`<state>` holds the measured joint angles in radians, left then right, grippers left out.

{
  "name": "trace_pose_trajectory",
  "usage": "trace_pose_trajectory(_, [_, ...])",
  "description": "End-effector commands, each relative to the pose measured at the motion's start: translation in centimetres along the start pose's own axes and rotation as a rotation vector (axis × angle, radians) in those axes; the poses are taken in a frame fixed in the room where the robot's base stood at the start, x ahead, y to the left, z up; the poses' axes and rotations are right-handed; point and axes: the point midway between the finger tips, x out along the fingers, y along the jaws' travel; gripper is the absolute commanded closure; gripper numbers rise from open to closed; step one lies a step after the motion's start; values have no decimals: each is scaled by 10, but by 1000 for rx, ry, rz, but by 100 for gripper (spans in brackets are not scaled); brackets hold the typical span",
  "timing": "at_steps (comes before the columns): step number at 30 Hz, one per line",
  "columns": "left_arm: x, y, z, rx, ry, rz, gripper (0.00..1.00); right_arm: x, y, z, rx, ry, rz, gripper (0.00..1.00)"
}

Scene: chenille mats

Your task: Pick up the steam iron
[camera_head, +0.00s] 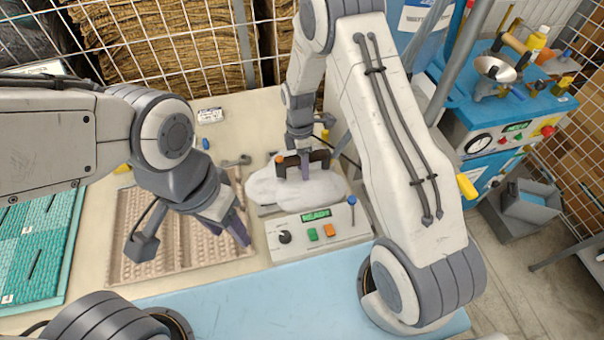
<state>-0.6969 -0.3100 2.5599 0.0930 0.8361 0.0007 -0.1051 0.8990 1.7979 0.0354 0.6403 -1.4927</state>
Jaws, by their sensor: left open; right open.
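The steam iron (322,186) has a pale, whitish body and a dark handle with brown parts. It sits at the back of a light control box (318,236) with a small green display and coloured buttons. My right gripper (304,168) points down at the iron's handle from above, with its purple fingers at the handle. It is open, and I cannot tell whether the fingers touch the handle. My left gripper (228,230) is open and empty above the ribbed brown mat (150,235), left of the control box.
A teal mat (32,240) lies at the left. A blue strip (250,300) runs along the table's near edge. A wire grid stands behind the table, with brown rolls beyond it. A blue machine (500,112) with bottles and a funnel stands at the right.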

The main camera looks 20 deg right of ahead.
Motion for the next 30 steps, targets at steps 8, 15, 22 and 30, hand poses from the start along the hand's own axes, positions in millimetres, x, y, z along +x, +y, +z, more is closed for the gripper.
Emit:
trace_pose_trajectory(8, [1,0,0,0,0,0,50,0,0,0,0,0,0,46])
trace_pose_trajectory(15, [2,0,0,0,0,0,50,2,0,0,0,0,0,65])
trace_pose_trajectory(22, [2,0,0,0,0,0,50,2,1,0,0,0,1,100])
trace_pose_trajectory(30, [-1,0,0,0,0,0,50,-3,1,0,0,0,4,100])
